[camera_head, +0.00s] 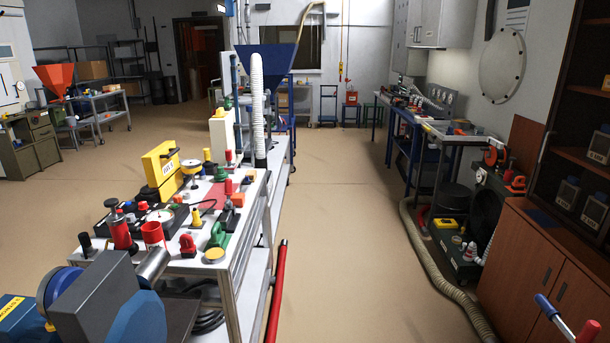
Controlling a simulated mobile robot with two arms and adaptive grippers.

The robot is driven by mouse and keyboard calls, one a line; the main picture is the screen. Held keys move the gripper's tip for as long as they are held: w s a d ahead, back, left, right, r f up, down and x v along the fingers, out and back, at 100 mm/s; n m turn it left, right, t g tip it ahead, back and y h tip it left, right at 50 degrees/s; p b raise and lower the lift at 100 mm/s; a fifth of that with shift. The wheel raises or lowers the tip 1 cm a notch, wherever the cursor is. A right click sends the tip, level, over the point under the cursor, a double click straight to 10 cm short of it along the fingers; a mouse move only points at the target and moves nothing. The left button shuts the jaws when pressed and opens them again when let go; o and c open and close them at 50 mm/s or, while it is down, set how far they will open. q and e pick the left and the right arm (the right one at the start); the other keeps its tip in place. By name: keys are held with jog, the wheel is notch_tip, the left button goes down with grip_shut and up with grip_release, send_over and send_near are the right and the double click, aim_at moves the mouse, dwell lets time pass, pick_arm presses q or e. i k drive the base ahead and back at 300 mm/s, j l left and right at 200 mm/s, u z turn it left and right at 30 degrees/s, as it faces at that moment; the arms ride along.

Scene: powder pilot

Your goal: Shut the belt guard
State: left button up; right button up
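A yellow guard (160,164) with dark lettering, hard to read but perhaps naming the belt, stands on the white workbench (232,262) at left. It looks tilted and has a dark knob or handle at its top right. Dark round parts sit at its foot on the left. I cannot tell from here whether its cover is fully open or partly shut, and no belt shows clearly. Neither of my grippers is in view.
The bench is crowded: a red cylinder (121,232), a red cup (153,234), a green block (218,236) and several knobs. A grey machine block (98,298) fills the near left. The aisle floor (340,230) is mostly clear; a hose (437,277) lies at right.

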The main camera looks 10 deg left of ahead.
aim_at(159, 163)
jog(key=i+j+u, duration=0.1)
jog(key=i+u, duration=0.2)
jog(key=u, duration=0.15)
jog(key=i+u, duration=0.4)
jog(key=i+l+u, duration=0.15)
jog(key=u, duration=0.3)
jog(key=i+l+u, duration=0.1)
jog(key=u, duration=0.3)
jog(key=l+u, duration=0.25)
jog(key=u, duration=0.15)
